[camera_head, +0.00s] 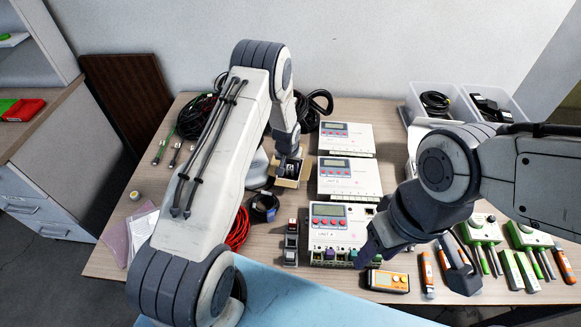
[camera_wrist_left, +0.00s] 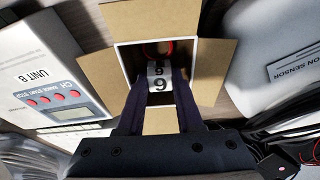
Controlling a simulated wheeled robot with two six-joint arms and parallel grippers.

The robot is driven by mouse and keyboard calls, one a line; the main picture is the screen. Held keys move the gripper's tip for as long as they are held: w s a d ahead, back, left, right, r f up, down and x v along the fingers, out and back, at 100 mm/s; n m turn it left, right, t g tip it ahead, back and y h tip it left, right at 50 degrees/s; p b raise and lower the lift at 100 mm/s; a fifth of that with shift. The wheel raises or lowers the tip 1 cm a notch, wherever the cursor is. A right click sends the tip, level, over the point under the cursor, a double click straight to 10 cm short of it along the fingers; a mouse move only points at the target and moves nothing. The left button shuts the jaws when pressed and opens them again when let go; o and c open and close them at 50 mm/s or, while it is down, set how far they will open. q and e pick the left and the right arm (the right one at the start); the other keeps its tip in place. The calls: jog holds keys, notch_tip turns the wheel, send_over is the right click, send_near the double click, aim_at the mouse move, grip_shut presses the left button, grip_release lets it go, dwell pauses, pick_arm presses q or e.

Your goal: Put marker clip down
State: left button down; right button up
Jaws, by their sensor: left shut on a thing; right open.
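My left gripper (camera_wrist_left: 156,88) is shut on a small white marker clip (camera_wrist_left: 160,77) printed with digits. In the left wrist view it holds the clip over the mouth of an open cardboard box (camera_wrist_left: 121,27); I cannot tell whether the clip touches the box. Something red shows inside the box behind the clip. In the head view my left gripper (camera_head: 289,163) is above the small box (camera_head: 292,182), and the clip is too small to make out there. My right gripper (camera_head: 418,262) is open and empty, above the table's front right part.
Several white units with screens stand right of the box, the nearest a controller (camera_head: 342,222). An orange meter (camera_head: 388,281), green devices and tools lie at front right. Clear bins (camera_head: 463,112) stand behind.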

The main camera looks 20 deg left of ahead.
pick_arm(q)
jog(key=c, duration=0.8)
grip_release()
jog(key=shift+f, duration=0.1)
jog(key=shift+c, duration=0.2)
